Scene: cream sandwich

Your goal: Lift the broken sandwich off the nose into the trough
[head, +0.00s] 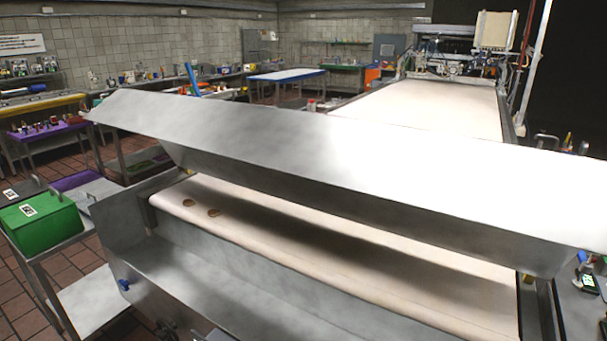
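The belt's nose (300,262) runs from the left down to the lower right. A grey metal trough (190,262) lies in front of and below the nose; its visible part looks empty. Neither of my grippers shows in the head view.
A large sloped metal hood (330,165) spans the belt just behind the pieces, overhanging it. A metal side wall (120,215) closes the left end. A green box (40,225) stands on a side table at left. The belt right of the pieces is clear.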

